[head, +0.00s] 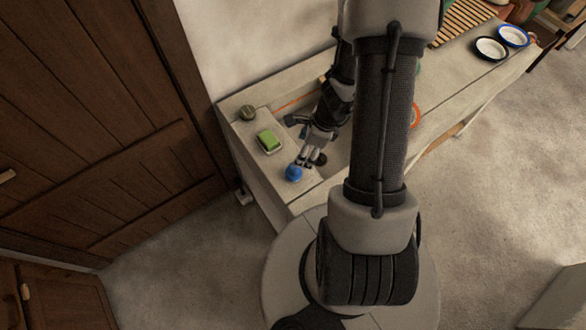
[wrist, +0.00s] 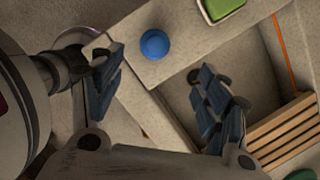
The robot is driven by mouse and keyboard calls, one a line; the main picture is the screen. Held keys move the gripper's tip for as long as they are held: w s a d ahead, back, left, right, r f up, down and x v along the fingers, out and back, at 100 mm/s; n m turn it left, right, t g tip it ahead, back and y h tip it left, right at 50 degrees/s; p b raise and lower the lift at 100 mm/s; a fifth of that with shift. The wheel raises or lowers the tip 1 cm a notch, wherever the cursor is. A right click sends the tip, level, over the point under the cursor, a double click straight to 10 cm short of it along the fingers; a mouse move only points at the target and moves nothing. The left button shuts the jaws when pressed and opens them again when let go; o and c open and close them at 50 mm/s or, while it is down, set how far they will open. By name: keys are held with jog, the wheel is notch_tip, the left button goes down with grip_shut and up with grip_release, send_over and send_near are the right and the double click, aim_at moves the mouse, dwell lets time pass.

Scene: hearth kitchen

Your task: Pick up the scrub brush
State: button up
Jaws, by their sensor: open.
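A round blue thing (head: 293,173), which looks like the scrub brush seen from above, sits on the pale counter near its front left corner. In the wrist view the blue brush (wrist: 155,44) lies on the ledge, beyond the space between my fingers. Bristles are not visible. My gripper (head: 311,160) is open and empty, just right of the brush in the head view. In the wrist view my gripper (wrist: 152,72) has its two fingers spread wide, one over the ledge's edge and one over the sink. The brush appears apart from both fingers.
A green sponge on a pale dish (head: 269,141) and a dark green round thing (head: 247,112) sit farther back on the ledge. Bowls (head: 491,48) stand at the far right.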

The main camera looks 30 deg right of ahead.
aim_at(290, 171)
jog(key=b+x, duration=0.5)
jog(key=x, duration=0.5)
jog(key=shift+f, duration=0.1)
jog(key=b+x, duration=0.2)
jog(key=x, duration=0.1)
jog(key=b+x, duration=0.2)
jog(key=shift+s+a, duration=0.15)
jog(key=shift+a, duration=0.15)
jog(key=shift+c, duration=0.3)
jog(key=c, duration=1.1)
jog(key=shift+c, duration=0.2)
notch_tip(290, 171, up, 20)
jog(key=p, duration=1.3)
jog(key=shift+p, duration=0.3)
